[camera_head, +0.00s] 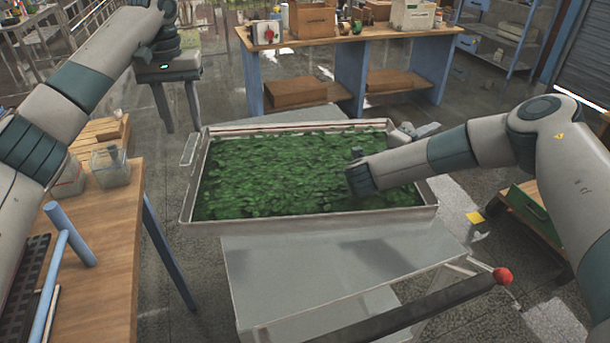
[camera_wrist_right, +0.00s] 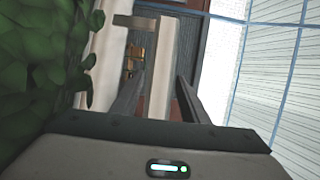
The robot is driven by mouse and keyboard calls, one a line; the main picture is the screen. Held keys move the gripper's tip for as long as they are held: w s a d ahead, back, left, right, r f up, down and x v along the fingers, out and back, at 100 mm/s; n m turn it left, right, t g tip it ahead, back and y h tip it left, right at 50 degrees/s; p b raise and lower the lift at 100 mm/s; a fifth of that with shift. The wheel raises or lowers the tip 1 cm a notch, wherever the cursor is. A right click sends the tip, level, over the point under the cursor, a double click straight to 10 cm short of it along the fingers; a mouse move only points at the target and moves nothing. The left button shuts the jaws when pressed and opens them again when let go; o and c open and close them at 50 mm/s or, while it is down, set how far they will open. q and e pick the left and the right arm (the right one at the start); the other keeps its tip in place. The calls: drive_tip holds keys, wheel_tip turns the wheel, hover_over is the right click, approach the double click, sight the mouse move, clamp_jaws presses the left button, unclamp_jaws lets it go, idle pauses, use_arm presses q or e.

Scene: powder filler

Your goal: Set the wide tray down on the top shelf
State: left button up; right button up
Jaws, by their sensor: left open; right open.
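The wide tray (camera_head: 310,217) is a shallow metal tray full of green leaves. It lies level across the top shelf (camera_head: 340,255) of a grey cart, overhanging on the left and right; no gap below it shows. My left gripper (camera_head: 179,115) is open and empty, beyond and to the left of the tray, apart from its left handle (camera_head: 187,150). Leaves fill that view's left side.
A wooden table (camera_head: 100,225) with a clear container (camera_head: 110,165) stands at left. A workbench (camera_head: 340,42) with boxes is behind. The cart's push handle with a red knob (camera_head: 502,276) sticks out in front. A green crate (camera_head: 528,205) is at right.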

idle(0.3)
drive_tip(key=shift+v, duration=6)
